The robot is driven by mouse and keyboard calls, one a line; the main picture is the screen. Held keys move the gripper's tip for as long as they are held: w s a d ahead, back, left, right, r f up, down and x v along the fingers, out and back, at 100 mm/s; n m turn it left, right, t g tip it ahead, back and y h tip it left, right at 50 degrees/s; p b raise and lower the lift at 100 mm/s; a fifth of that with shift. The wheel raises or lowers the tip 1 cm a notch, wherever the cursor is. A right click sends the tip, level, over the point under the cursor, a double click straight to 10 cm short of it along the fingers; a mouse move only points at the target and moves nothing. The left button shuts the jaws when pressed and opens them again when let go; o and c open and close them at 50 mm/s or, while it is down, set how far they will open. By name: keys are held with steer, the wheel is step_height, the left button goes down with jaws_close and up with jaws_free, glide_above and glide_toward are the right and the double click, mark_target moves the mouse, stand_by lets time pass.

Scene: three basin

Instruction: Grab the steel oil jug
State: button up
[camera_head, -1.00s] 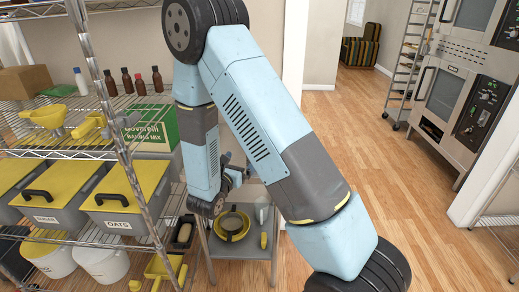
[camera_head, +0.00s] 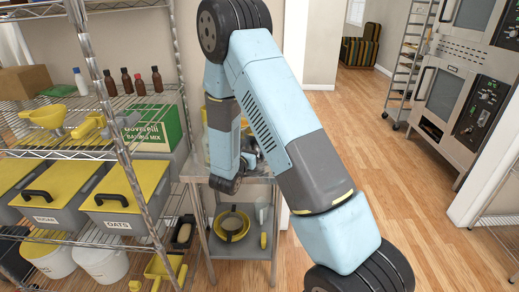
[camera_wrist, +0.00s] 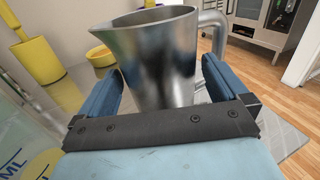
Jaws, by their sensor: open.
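The steel oil jug (camera_wrist: 163,58) stands upright and large in the wrist view, with its spout toward the left and its handle (camera_wrist: 214,30) at the right. My gripper (camera_wrist: 160,84) is open, with one blue finger on each side of the jug's lower body. I cannot tell whether either finger touches it. The jug's base is hidden behind the gripper's palm. In the head view my arm hides most of the gripper, and I cannot make out the jug there.
A wire rack (camera_head: 127,160) with bins and bottles is close on the left. A yellow container (camera_wrist: 38,60) is left of the jug. Wooden floor lies open at right.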

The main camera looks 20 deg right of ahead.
steer(key=shift+x, duration=1.4)
steer(key=c, duration=1)
steer(key=shift+r, duration=0.2)
steer(key=shift+r, duration=1.25)
steer(key=s+r, duration=0.2)
steer(key=s+a+r, duration=0.1)
steer(key=s+r, duration=0.1)
steer(key=r, duration=0.1)
steer(key=shift+s, duration=0.1)
steer(key=shift+s+a+r, duration=0.35)
steer(key=shift+s+r, duration=0.45)
steer(key=shift+s, duration=0.7)
steer(key=shift+s+a+r, duration=0.3)
steer(key=shift+s+r, duration=0.5)
steer(key=shift+s, duration=0.7)
steer(key=shift+s+a+r, duration=0.35)
steer(key=shift+s+r, duration=0.45)
steer(key=shift+s, duration=0.7)
